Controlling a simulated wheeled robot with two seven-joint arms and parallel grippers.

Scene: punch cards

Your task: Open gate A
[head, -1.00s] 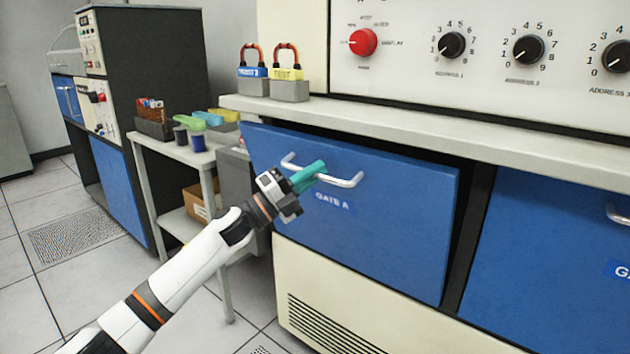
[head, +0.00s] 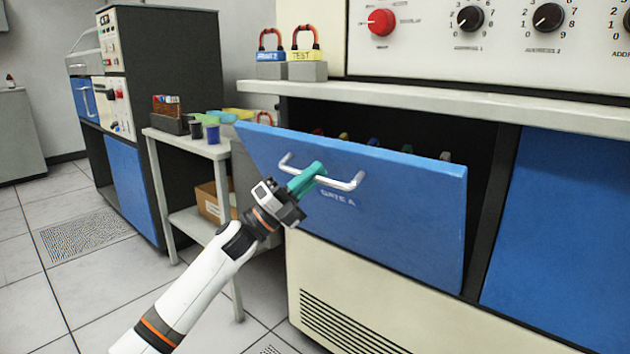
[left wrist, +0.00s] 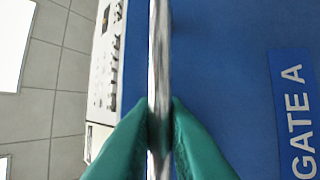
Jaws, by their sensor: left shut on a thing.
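Gate A (head: 400,210) is a blue panel in the middle of the head view, tilted outward at its top with a dark gap behind it. Its label (head: 338,197) reads GATE A and also shows in the left wrist view (left wrist: 298,115). A silver bar handle (head: 340,184) is fixed across the panel. My left gripper (head: 318,170) has teal fingers shut on this handle. The left wrist view shows the bar (left wrist: 160,60) between the two fingertips (left wrist: 160,112). My right gripper is not in view.
Several coloured items (head: 374,142) show inside the opening behind the gate. A pale ledge (head: 440,100) runs above it, bearing two padlocks on grey blocks. A side table (head: 190,143) with cups stands left. Tiled floor (head: 110,285) is open at lower left.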

